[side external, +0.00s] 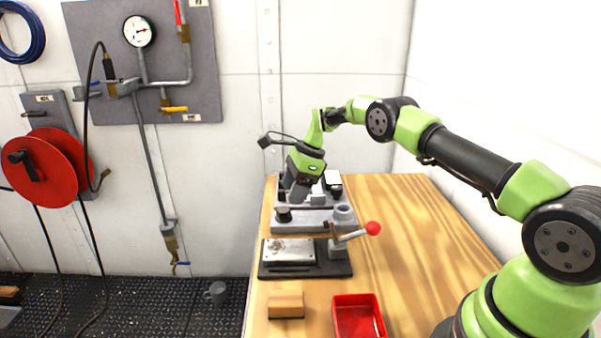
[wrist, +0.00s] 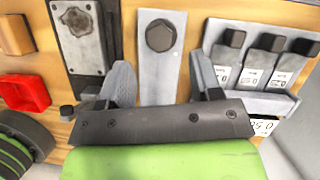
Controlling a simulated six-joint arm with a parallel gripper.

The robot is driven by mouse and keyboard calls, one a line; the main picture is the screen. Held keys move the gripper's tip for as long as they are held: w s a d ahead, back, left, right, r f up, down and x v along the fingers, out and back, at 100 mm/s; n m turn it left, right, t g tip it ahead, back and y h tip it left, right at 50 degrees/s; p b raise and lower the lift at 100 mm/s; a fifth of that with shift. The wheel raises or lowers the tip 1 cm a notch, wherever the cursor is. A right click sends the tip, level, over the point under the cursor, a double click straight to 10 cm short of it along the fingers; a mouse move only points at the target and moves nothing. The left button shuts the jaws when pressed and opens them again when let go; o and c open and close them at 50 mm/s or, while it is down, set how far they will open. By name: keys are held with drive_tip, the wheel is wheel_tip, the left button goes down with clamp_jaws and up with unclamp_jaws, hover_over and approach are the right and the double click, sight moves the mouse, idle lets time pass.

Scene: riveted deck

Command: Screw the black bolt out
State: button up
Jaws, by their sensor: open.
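The black bolt (wrist: 160,36) shows its hexagonal head on a light grey plate (wrist: 158,78) in the wrist view. In the side view the dark bolt head (side external: 283,214) is on the left part of the grey fixture (side external: 315,226), close to the fingertips. My gripper (wrist: 162,84) is open and empty, with one finger to each side of the plate in the wrist view. The bolt lies beyond the fingertips there, roughly in line with the gap between them. In the side view my gripper (side external: 298,192) points down over the fixture. The bolt's shaft is hidden.
A rack (wrist: 250,78) with several black-topped pieces and labels stands at the right in the wrist view. A red-knobbed lever (side external: 373,228) sticks out beside the fixture. A red tray (side external: 358,316) and wooden block (side external: 286,305) are at the front. The table's right side is clear.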

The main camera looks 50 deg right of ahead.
drive_tip(key=v, duration=0.4)
drive_tip(key=shift+s+d+r, duration=0.1)
drive_tip(key=shift+r, duration=0.3)
drive_tip(key=n+t+h, duration=0.1)
drive_tip(key=n+h, duration=0.5)
drive_tip(key=n, duration=1.2)
approach(284, 210)
drive_tip(key=shift+t, duration=0.3)
drive_tip(key=x, duration=0.9)
drive_tip(key=shift+s, duration=0.2)
